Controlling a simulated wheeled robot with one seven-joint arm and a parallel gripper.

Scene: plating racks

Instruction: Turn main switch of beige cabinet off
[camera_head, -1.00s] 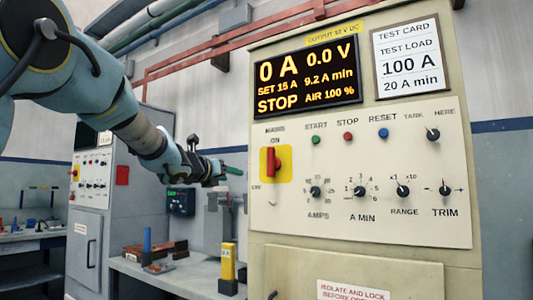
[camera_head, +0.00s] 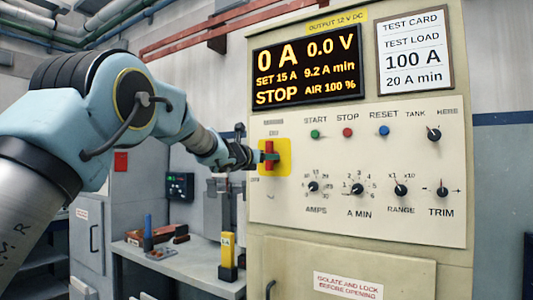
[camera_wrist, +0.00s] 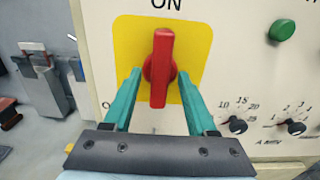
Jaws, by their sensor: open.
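The main switch is a red rotary handle (camera_head: 269,152) on a yellow plate (camera_head: 285,158) at the left of the beige cabinet's panel (camera_head: 400,225). In the wrist view the red handle (camera_wrist: 161,62) stands upright, toward the ON label above the yellow plate (camera_wrist: 196,38). My gripper (camera_wrist: 159,74) is open, with one teal finger on each side of the handle. A small gap shows on both sides. In the head view my gripper (camera_head: 258,157) reaches the switch from the left. The display (camera_head: 307,76) reads 0 A, 0.0 V and STOP.
Green, red and blue buttons and several black knobs are right of the switch; the green button (camera_wrist: 281,30) is nearest. A workbench (camera_head: 190,268) with a yellow device (camera_head: 227,256) stands left of the cabinet. A grey cabinet (camera_head: 88,235) stands farther left.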

